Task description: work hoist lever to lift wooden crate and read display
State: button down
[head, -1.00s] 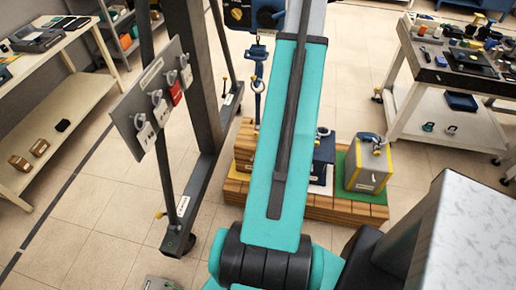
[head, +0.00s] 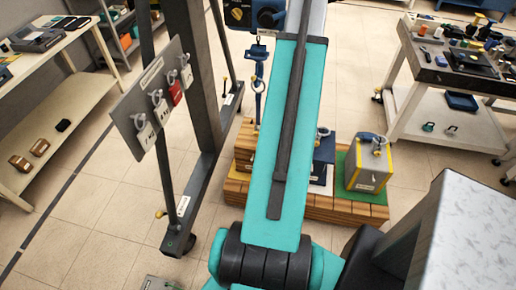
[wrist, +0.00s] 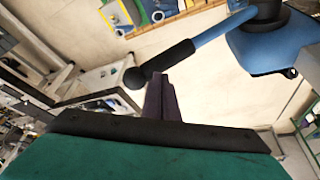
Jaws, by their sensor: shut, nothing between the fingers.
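In the wrist view my gripper (wrist: 160,82) is shut and empty, its dark fingertips by the black grip of the hoist lever (wrist: 168,63). I cannot tell whether they touch it. The lever's blue arm runs right to the blue hoist body (wrist: 265,45). In the head view the hoist (head: 268,14) is at the top edge, with a blue hook (head: 258,86) hanging below. A brown wooden crate (head: 243,146) stands at the left of the pallet, partly hidden behind my teal arm. My gripper is out of the head view. No display can be read.
A grey-yellow block (head: 367,168) on a green mat and a dark blue block (head: 325,150) share the wooden pallet (head: 335,208). A grey gantry post (head: 190,75) carries a panel of hanging tags (head: 150,105). A tool cart (head: 435,120) stands right. Floor is clear between them.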

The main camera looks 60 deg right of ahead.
jog(key=shift+s+d+f+b, duration=0.15)
jog(key=shift+f+b, duration=0.15)
jog(key=shift+f, duration=0.9)
jog(key=shift+s+a+f+b, duration=0.1)
jog(key=shift+s+f+b, duration=0.15)
jog(key=shift+f, duration=0.9)
jog(key=shift+s+d+f+b, duration=0.1)
jog(key=shift+f+b, duration=0.25)
jog(key=shift+f, duration=1)
jog(key=shift+s+d+f+b, duration=0.1)
jog(key=shift+s+f+b, duration=0.1)
jog(key=shift+f, duration=0.5)
jog(key=shift+s+d+f+b, duration=0.1)
jog(key=shift+f+b, duration=0.05)
jog(key=shift+f, duration=0.6)
jog(key=shift+s+d+f+b, duration=0.1)
jog(key=shift+s+f+b, duration=0.1)
jog(key=shift+f, duration=0.5)
jog(key=shift+w+a+f+b, duration=0.1)
jog(key=shift+f+b, duration=0.25)
jog(key=shift+f, duration=0.85)
jog(key=shift+w+a+f+b, duration=0.1)
jog(key=shift+f+b, duration=0.2)
jog(key=shift+f, duration=0.9)
